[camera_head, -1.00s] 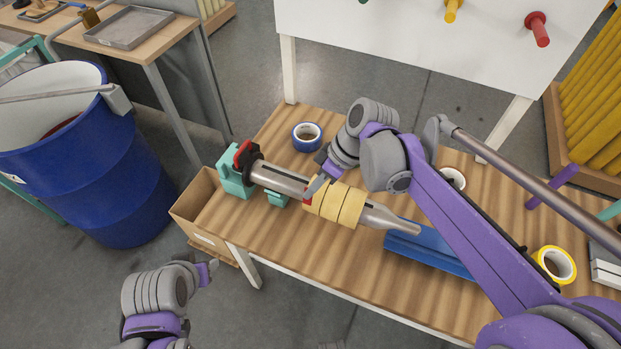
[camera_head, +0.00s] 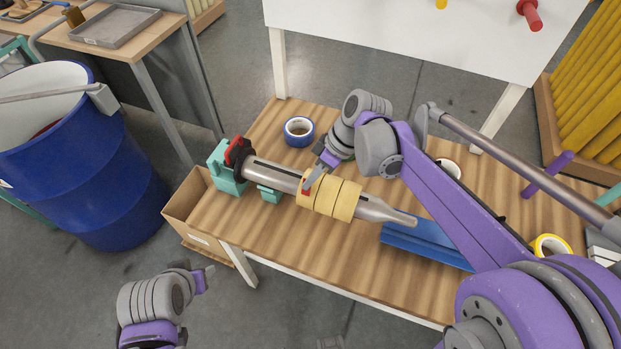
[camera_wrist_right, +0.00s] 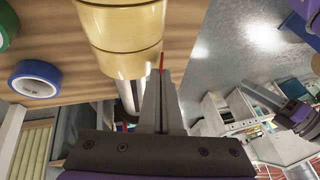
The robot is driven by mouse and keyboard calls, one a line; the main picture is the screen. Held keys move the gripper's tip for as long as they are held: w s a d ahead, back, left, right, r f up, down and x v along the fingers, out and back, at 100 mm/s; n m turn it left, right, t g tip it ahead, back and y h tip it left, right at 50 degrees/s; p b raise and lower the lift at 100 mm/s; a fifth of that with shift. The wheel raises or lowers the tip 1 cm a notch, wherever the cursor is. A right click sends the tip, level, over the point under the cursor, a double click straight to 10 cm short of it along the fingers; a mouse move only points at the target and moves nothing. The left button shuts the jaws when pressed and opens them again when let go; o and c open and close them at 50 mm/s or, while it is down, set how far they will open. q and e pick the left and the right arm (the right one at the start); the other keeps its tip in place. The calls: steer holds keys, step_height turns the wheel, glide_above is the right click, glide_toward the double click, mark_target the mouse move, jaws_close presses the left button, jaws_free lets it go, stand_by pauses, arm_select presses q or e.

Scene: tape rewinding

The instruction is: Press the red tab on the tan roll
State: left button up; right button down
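The tan roll (camera_head: 342,199), made of several tan bands, sits around a grey metal spindle (camera_head: 275,176) above the wooden table. A small red tab (camera_head: 306,190) shows at the roll's left end. In the right wrist view, the tan roll (camera_wrist_right: 128,55) fills the upper middle and a thin strip of the red tab (camera_wrist_right: 161,62) shows by the fingertips. My right gripper (camera_head: 311,184) is at that end of the roll, its fingers together (camera_wrist_right: 163,75). I cannot tell whether it touches the tab. My left gripper (camera_head: 208,274) is away from the table at lower left; its opening is unclear.
A teal stand (camera_head: 226,170) with a red clamp holds the spindle's left end. A blue trough (camera_head: 425,245) lies right of the roll. Blue tape (camera_head: 299,131) and yellow tape (camera_head: 552,246) lie on the table. A cardboard box (camera_head: 187,208) stands at its left end.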

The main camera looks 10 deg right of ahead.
steer(key=shift+w+d+f, duration=0.1)
steer(key=shift+w+f, duration=0.1)
steer(key=shift+f, duration=0.05)
stand_by(0.6)
steer(key=c, duration=1)
jaws_free()
steer(key=shift+c, duration=0.2)
steer(key=v, duration=1.1)
